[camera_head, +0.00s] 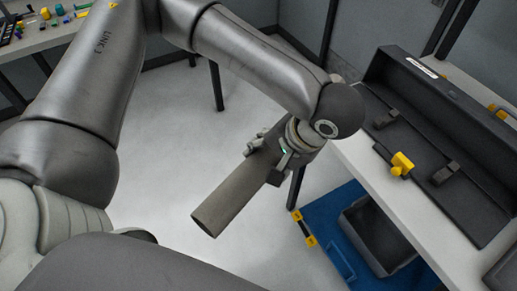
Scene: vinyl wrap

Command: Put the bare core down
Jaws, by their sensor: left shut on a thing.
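My left gripper (280,158) is shut on the bare core (228,199), a grey-brown tube. The tube slants down to the lower left, and its near open end hangs over the pale floor. The gripper holds it near its upper end, and part of the tube is hidden by the fingers. The tube is in the air, apart from the table on the right. My right gripper is not in view.
A white table (372,190) on the right carries a long dark machine (432,110) with a yellow clamp (402,163). Below it, a dark grey bin (375,235) stands on a blue mat (325,224). Another table (50,37) with small coloured items is at upper left. The floor between is clear.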

